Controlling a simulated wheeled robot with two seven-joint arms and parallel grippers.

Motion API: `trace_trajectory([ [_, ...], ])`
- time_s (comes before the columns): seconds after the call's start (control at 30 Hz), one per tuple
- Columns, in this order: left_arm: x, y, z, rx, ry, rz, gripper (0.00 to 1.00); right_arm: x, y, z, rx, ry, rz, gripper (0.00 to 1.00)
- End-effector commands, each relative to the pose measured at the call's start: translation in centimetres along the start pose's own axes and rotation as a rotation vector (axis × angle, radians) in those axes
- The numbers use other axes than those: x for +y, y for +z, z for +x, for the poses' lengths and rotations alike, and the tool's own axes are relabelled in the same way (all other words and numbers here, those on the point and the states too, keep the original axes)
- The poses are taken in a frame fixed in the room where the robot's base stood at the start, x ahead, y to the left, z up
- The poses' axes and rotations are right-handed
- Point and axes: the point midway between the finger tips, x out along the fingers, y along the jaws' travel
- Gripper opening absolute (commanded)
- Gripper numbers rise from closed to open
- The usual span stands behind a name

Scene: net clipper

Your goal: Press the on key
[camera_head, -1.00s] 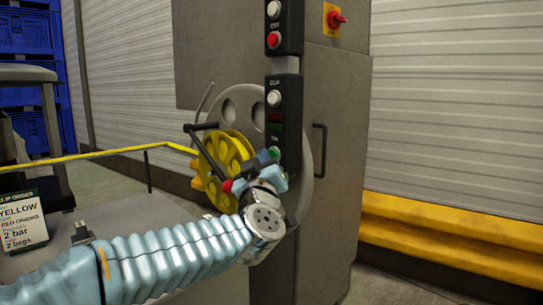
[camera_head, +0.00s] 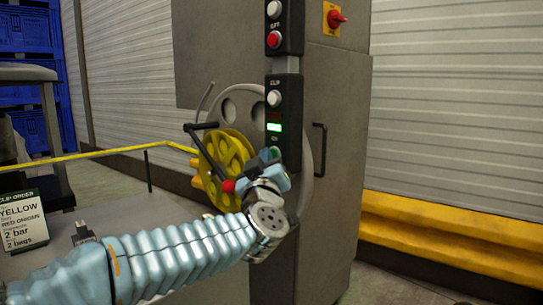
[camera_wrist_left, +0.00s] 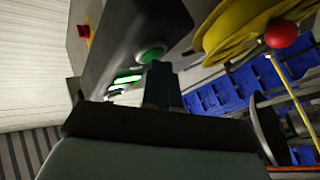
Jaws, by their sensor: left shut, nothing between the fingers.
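The on key is a round green button low on the black control panel (camera_head: 283,93), below a small "ON" label. In the head view it (camera_head: 275,152) is partly hidden by my left gripper (camera_head: 272,163). A green lamp (camera_head: 274,127) just above the label is lit. In the left wrist view the green key (camera_wrist_left: 151,54) lies right at the tips of my shut left gripper (camera_wrist_left: 158,68). The tips look to be at or against the key; I cannot tell how far it is pressed. My right gripper is not in view.
A yellow wheel (camera_head: 228,152) and a crank with a red knob (camera_head: 228,186) stand close left of my gripper. An order card (camera_head: 22,222) stands at far left.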

Motion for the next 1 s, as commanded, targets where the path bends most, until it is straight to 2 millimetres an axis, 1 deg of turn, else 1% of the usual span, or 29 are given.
trace_trajectory([
  [0.37, -0.8, -0.7, -1.1, 0.0, 0.0, 0.0, 0.0, 0.2, 0.0, 0.6, 0.0, 0.0, 0.0, 0.58],
  [0.73, -1.0, -0.9, -1.3, 0.0, 0.0, 0.0, 0.0, 0.2, 0.0, 0.7, 0.0, 0.0, 0.0, 0.58],
  [1.0, -2.3, -2.1, -3.2, 0.0, 0.0, 0.0, 0.0, 0.6, 0.0, 1.5, 0.0, 0.0, 0.0, 0.58],
])
